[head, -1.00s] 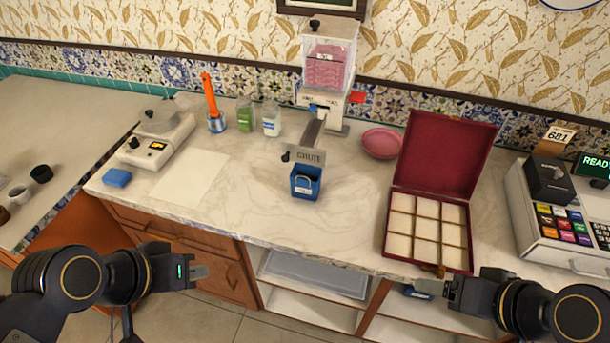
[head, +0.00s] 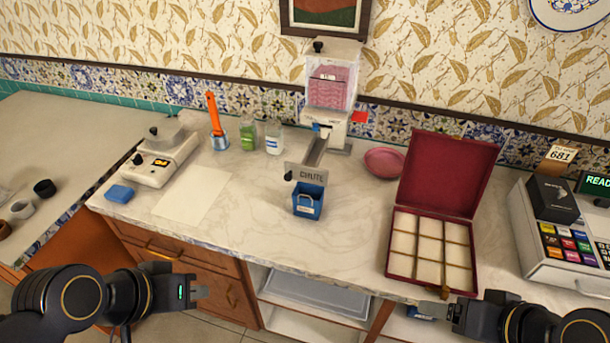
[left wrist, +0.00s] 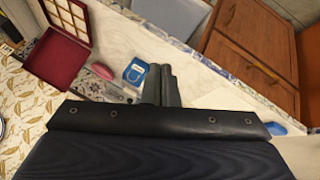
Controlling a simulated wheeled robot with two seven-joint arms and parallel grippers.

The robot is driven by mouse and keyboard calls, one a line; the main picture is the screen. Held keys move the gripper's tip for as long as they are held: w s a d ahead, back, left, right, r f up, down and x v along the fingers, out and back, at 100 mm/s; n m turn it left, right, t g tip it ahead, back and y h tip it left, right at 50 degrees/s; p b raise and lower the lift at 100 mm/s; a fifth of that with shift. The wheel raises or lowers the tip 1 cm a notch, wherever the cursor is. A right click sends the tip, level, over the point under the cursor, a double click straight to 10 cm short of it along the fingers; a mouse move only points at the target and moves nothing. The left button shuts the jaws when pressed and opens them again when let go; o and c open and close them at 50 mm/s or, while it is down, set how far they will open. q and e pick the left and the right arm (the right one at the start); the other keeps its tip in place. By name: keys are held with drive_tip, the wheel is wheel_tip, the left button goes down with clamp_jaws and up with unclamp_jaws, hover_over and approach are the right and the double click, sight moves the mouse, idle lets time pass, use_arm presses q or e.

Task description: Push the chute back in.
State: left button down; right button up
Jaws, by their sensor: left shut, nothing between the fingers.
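The grey metal chute (head: 316,150) slants out from the front of the white dispenser (head: 327,118), over the counter. A plate lettered CHUTE (head: 300,174) and a small dark knob (head: 288,176) are at its front end. A blue bin (head: 308,201) stands just below that end. My left gripper (head: 205,292) is in front of the counter, low at the left, well apart from the chute. Its fingers (left wrist: 162,86) are together and empty in the left wrist view. My right gripper (head: 420,312) is at the front edge, below the open box; its fingers are too unclear to judge.
An open red compartment box (head: 390,262) and a pink dish (head: 384,161) are right of the chute. A scale (head: 152,171), blue sponge (head: 119,193), paper sheet (head: 192,195) and jars (head: 274,138) are left. The counter (head: 250,224) around the blue bin is clear.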

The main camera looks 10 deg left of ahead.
sight(287, 179)
use_arm(q)
drive_tip(key=c, duration=2.1)
unclamp_jaws()
